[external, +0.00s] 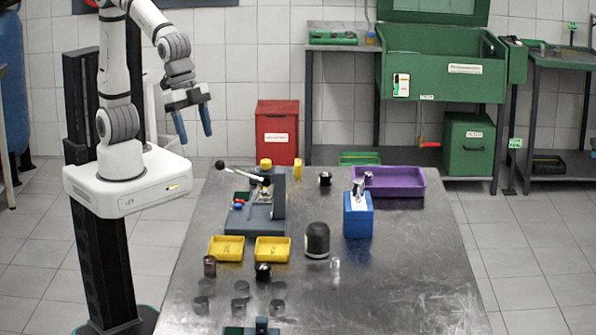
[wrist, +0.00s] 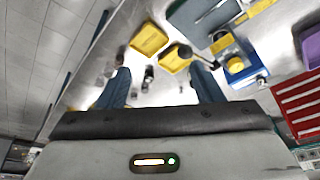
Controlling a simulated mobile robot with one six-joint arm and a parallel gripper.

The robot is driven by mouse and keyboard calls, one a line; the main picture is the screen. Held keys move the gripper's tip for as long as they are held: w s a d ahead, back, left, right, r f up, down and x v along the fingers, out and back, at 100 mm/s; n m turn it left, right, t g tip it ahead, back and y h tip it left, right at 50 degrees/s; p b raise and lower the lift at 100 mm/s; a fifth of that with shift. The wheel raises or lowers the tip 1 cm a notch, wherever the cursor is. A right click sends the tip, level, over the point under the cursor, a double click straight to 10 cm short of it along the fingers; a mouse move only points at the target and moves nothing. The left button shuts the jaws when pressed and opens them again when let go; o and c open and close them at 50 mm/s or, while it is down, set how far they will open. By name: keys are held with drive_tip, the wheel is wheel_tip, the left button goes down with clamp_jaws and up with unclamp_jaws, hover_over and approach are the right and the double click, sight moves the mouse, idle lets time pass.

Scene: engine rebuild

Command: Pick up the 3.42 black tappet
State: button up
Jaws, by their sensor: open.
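Two small black cylinders with pale marks could be the black tappet: one (external: 263,271) stands in front of the yellow trays, the other (external: 325,178) near the purple tray. No 3.42 marking is readable. A small dark cylinder (wrist: 149,74) shows between my fingers in the wrist view, but I cannot tell which one it is. My gripper (external: 195,135) hangs high at the left of the table, well away from both cylinders. Its blue fingers are apart with nothing between them; they also show in the wrist view (wrist: 160,70).
On the metal table (external: 400,285) stand two yellow trays (external: 228,257), a lever press (external: 279,195), a black dome (external: 316,240), a blue block (external: 358,222) and a purple tray (external: 425,183). A brown cylinder (external: 209,265) and several grey discs are at the front left. The right front is clear.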

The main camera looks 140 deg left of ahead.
drive_tip(key=w+d+f, duration=0.2)
drive_tip(key=w+f, duration=0.3)
drive_tip(key=w, duration=0.7)
drive_tip(key=b, duration=0.2)
approach(262, 266)
drive_tip(key=f, duration=0.1)
drive_tip(key=shift+n+t, duration=0.3)
drive_tip(key=shift+p+x, duration=1.55)
drive_tip(key=shift+x, duration=2.4)
drive_tip(key=c, duration=1.1)
